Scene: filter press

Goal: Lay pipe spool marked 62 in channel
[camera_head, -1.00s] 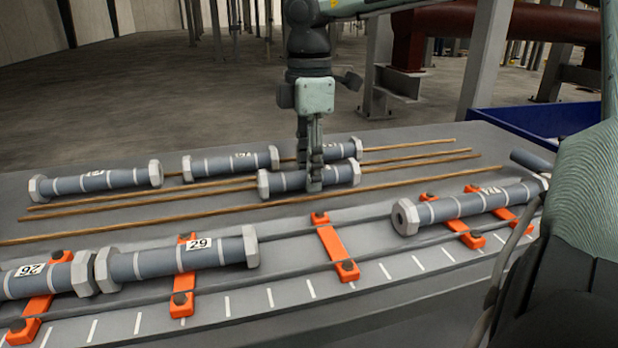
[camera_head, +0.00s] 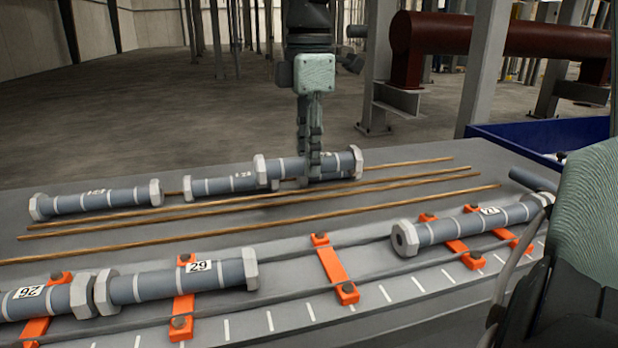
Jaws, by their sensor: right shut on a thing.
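My right gripper (camera_head: 312,160) is shut around a grey pipe spool (camera_head: 285,169) with pale hexagonal end flanges. It holds the spool level, just above the back rods. The spool's label is mostly hidden by the fingers, so I cannot read its number. The channel (camera_head: 285,262) runs along the front of the table, with orange brackets across it. In it lie a spool marked 26 (camera_head: 50,303), a spool marked 29 (camera_head: 183,283) and a spool (camera_head: 465,224) at the right, label hard to read. Between 29 and the right spool is a gap with an orange bracket (camera_head: 337,270). My left gripper is out of view.
Two more spools lie at the back: one at the left (camera_head: 95,203) and one (camera_head: 215,187) partly behind the held spool. Wooden rods (camera_head: 400,207) lie between them and the channel. A blue bin (camera_head: 530,137) stands beyond the right table edge.

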